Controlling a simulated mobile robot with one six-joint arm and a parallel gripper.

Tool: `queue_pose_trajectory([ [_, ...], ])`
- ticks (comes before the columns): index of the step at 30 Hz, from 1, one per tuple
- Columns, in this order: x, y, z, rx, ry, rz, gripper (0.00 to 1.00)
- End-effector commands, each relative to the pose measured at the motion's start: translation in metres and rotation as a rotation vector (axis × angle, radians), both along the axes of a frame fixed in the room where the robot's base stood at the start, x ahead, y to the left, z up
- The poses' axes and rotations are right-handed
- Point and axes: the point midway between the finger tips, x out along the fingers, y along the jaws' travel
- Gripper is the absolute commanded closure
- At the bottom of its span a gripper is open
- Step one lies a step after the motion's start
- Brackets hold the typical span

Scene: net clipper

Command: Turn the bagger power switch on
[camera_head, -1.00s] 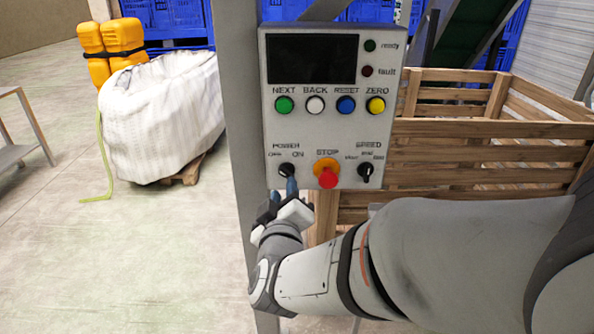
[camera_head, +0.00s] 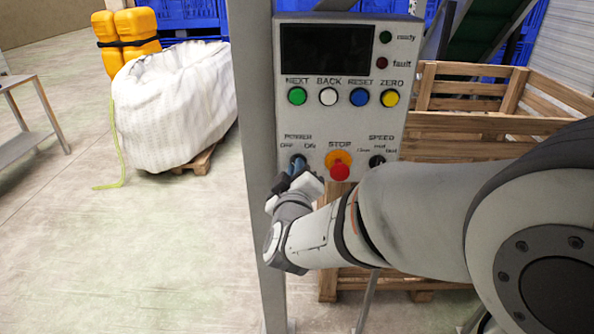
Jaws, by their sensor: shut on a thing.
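The control panel (camera_head: 312,115) is a pale grey box on a grey post, with a dark screen, coloured buttons and knobs. The black power switch (camera_head: 298,160) is at its lower left, under the POWER, OFF and ON labels. Which label the knob points to is hard to tell.
The red stop button (camera_head: 339,172) on its orange base is close to the right of my gripper. The black speed knob (camera_head: 377,161) is further right. A wooden crate (camera_head: 470,122) stands behind the panel. A white bulk bag (camera_head: 175,110) stands at the left, with open floor before it.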

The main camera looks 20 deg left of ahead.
Motion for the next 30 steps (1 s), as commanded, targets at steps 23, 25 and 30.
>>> queue_pose_trajectory([
  [23, -0.0003, -0.0005, -0.0025, 0.173, 0.039, 0.001, 1.0],
  [25, -0.0002, -0.0007, -0.0028, 0.231, 0.053, 0.001, 1.0],
  [30, -0.0002, -0.0012, -0.0025, 0.385, 0.09, 0.002, 1.0],
])
